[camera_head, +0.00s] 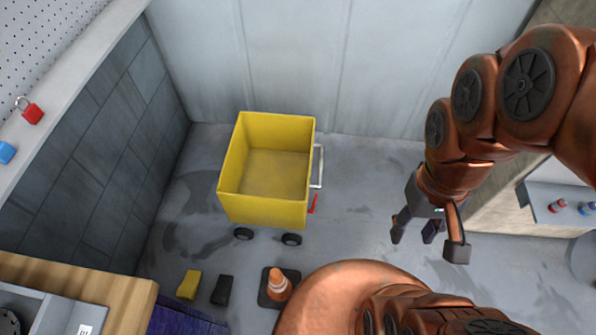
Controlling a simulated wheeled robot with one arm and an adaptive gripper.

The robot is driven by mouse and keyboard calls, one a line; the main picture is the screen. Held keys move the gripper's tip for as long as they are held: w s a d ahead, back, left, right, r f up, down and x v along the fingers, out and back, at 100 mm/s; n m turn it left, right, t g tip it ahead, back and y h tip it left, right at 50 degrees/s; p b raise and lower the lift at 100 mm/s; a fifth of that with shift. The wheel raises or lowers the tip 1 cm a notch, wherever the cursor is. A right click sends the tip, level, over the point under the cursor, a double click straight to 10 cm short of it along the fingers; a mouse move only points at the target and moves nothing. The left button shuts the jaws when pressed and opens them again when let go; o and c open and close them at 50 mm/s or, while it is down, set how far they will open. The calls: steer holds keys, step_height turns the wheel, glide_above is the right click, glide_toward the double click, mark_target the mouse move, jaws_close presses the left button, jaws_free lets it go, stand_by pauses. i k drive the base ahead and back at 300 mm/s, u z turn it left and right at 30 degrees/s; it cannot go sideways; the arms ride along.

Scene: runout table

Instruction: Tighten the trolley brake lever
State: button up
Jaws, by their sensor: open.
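The trolley is a yellow open box (262,212) on dark wheels, standing on the grey floor near the back wall. It looks empty inside. A white handle (320,167) is on its right side. A small red lever (313,204), which looks like the brake lever, sticks out low at the box's right front corner. My gripper (428,241) hangs from my copper-coloured arm to the right of the trolley. Its fingers are spread and empty, well apart from the lever. The lever's lower mounting is too small to make out.
An orange and white cone (278,284), a yellow block (189,284) and a dark block (222,290) are on the floor in front of the trolley. A wooden bench (100,285) is at lower left. A shelf with small bottles (557,206) is at right. Floor between lever and gripper is clear.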

mark_target(311, 211)
steer(key=u, duration=2.05)
steer(key=k, duration=0.95)
steer(key=z, duration=1.25)
steer(key=i, duration=0.5)
steer(key=u, duration=0.05)
